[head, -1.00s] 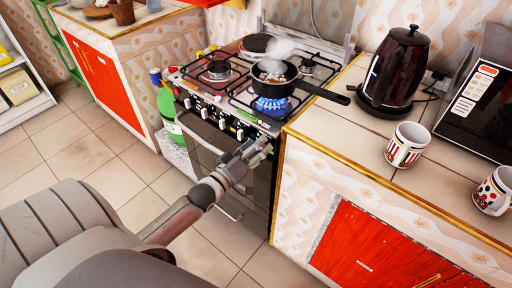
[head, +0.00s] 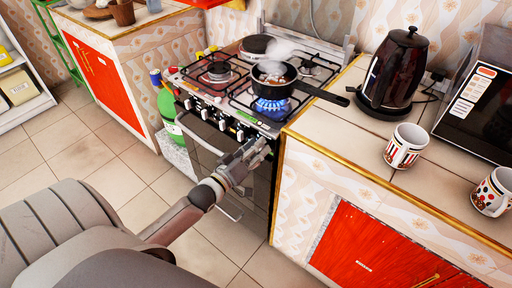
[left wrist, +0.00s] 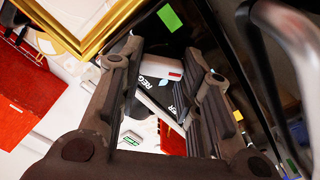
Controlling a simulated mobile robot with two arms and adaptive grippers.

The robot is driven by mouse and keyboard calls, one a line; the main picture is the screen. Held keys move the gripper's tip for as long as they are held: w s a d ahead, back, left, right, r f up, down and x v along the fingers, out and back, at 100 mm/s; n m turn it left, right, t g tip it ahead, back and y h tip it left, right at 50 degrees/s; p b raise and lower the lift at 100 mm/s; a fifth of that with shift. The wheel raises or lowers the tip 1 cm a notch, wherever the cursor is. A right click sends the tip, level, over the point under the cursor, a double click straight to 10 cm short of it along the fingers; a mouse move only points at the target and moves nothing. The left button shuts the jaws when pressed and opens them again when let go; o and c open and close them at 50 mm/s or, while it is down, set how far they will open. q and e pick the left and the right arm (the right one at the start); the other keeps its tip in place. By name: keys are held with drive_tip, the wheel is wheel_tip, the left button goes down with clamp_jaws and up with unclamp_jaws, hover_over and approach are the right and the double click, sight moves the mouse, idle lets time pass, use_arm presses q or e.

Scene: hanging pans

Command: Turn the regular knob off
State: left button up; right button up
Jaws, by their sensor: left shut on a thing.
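The stove (head: 225,100) has a row of knobs along its front. A burner at its front right has a blue flame (head: 271,105) under a dark pan (head: 272,86). My left gripper (head: 262,146) is at the right end of the stove front. In the left wrist view, a pale knob (left wrist: 168,69) with a red mark lies between the fingers of the left gripper (left wrist: 163,80), which are shut on it. A label beginning "REG" (left wrist: 153,85) shows beside it, partly hidden by the fingers. In the head view the gripper hides this knob. My right gripper is not in view.
The right counter (head: 335,130) bears a dark kettle (head: 394,70), two mugs (head: 406,146) and a microwave (head: 485,110). The pan's handle reaches towards that counter. A green bottle (head: 168,112) stands by the stove's left side. The tiled floor before the stove is open.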

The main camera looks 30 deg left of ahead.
use_arm(q)
drive_tip(key=shift+d+f+m+p, duration=0.1)
drive_tip(key=shift+d+m+p, duration=0.2)
drive_tip(key=shift+m, duration=4)
drive_tip(key=shift+d+f+m+p, duration=0.1)
drive_tip(key=shift+m+p, duration=0.3)
drive_tip(key=shift+m, duration=3.9)
drive_tip(key=shift+d+f+m+p, duration=0.15)
drive_tip(key=shift+m+p, duration=0.2)
drive_tip(key=shift+m, duration=3.95)
drive_tip(key=o, duration=1)
drive_tip(key=shift+s, duration=0.2)
drive_tip(key=s, duration=1.1)
drive_tip(key=shift+s+a, duration=0.35)
drive_tip(key=shift+a, duration=0.1)
